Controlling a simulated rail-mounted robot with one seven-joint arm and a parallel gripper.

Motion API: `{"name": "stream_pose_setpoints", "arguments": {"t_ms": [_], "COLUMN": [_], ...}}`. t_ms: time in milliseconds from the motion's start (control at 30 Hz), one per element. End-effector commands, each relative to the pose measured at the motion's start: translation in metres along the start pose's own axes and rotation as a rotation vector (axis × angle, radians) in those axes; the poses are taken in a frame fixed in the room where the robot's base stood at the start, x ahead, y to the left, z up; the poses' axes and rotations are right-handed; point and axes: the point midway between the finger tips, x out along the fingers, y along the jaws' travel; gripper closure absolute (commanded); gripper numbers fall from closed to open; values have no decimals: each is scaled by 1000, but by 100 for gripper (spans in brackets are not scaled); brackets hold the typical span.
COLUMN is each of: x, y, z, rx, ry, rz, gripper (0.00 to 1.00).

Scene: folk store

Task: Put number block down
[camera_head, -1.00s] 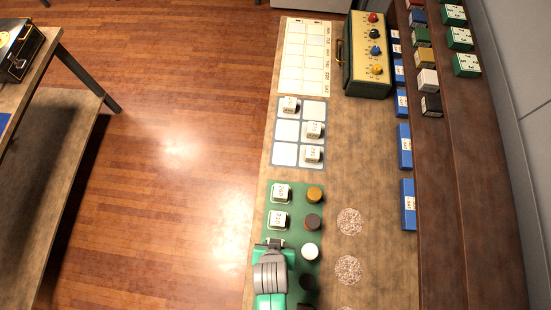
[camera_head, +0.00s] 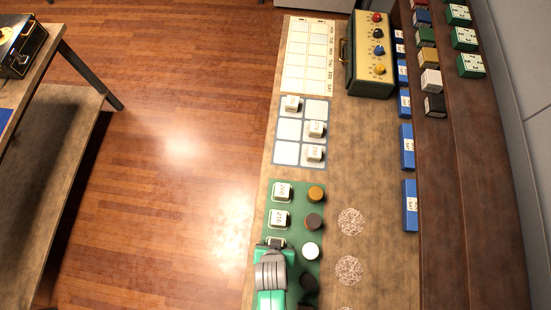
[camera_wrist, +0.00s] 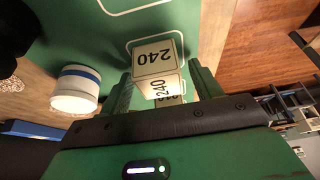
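In the head view my gripper (camera_head: 270,244) is over the left column of the mat (camera_head: 300,187) and mostly hides this block. Two other number blocks, an upper one (camera_head: 281,192) and a lower one (camera_head: 278,219), stand behind it.
Round pegs, one brown (camera_head: 316,194) and one white (camera_head: 310,251), line the mat's right side; the white one (camera_wrist: 74,90) is close to my gripper. A dark peg (camera_head: 309,283) looks tilted beside my arm. A grid board (camera_head: 286,130) with several white blocks lies farther back.

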Motion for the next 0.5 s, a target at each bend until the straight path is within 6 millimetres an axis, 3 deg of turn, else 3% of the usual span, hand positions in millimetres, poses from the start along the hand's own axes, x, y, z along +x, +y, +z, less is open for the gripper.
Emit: {"name": "stream_pose_setpoints", "arguments": {"t_ms": [167,500], "x": [-7,-87], "y": [0,0], "z": [-2,-1], "rx": [0,0], "ry": [0,1], "rz": [0,0], "gripper": [36,36]}}
